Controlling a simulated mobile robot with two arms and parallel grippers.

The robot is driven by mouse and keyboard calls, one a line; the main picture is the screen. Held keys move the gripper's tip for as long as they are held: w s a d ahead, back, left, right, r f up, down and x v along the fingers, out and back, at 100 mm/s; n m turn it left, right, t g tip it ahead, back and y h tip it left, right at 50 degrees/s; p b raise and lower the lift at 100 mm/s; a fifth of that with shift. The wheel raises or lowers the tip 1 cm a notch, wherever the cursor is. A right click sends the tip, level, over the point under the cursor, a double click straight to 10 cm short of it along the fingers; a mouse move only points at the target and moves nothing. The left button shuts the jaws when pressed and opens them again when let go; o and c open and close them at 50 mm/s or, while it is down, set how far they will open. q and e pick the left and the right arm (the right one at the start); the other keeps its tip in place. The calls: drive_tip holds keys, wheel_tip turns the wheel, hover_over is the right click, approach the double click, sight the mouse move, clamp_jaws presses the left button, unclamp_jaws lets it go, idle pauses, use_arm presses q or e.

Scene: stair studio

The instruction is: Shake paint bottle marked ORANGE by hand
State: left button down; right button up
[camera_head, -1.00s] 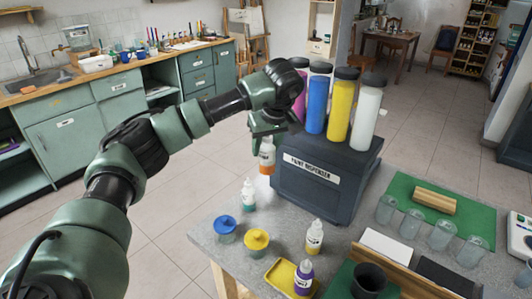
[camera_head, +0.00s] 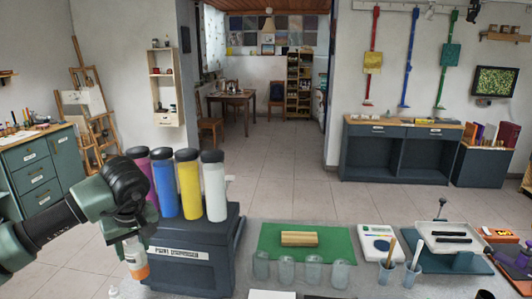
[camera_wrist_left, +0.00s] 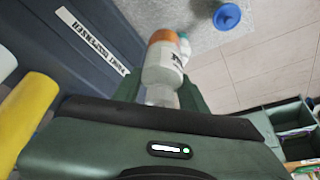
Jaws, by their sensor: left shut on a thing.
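The paint bottle with an orange lower part (camera_head: 137,262) hangs below my left gripper (camera_head: 128,238), just left of the paint dispenser (camera_head: 193,274). The gripper is shut on its upper part. In the left wrist view the bottle (camera_wrist_left: 163,62) shows between the fingers (camera_wrist_left: 158,94), with its orange end pointing away from the gripper. Its label is partly visible but too small to read. The bottle looks roughly upright in the head view. My right gripper is not in view.
The dispenser carries pink, blue, yellow and white tubes (camera_head: 214,190). A blue-capped pot (camera_wrist_left: 227,17) stands on the table in the wrist view.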

use_arm(q)
drive_tip(key=s+d+f+m+t+h+b, duration=0.1)
drive_tip(key=s+d+f+m+h, duration=0.2)
drive_tip(key=s+d, duration=0.4)
drive_tip(key=s+d+f+m, duration=0.3)
drive_tip(key=s+d+m, duration=0.2)
drive_tip(key=s+d, duration=0.15)
wheel_tip(320, 180, up, 7)
drive_tip(key=d, duration=0.1)
wheel_tip(320, 180, down, 7)
drive_tip(key=s, duration=0.1)
wheel_tip(320, 180, up, 7)
wheel_tip(320, 180, down, 7)
drive_tip(key=shift+w+m, duration=0.25)
drive_tip(key=shift+m, duration=0.15)
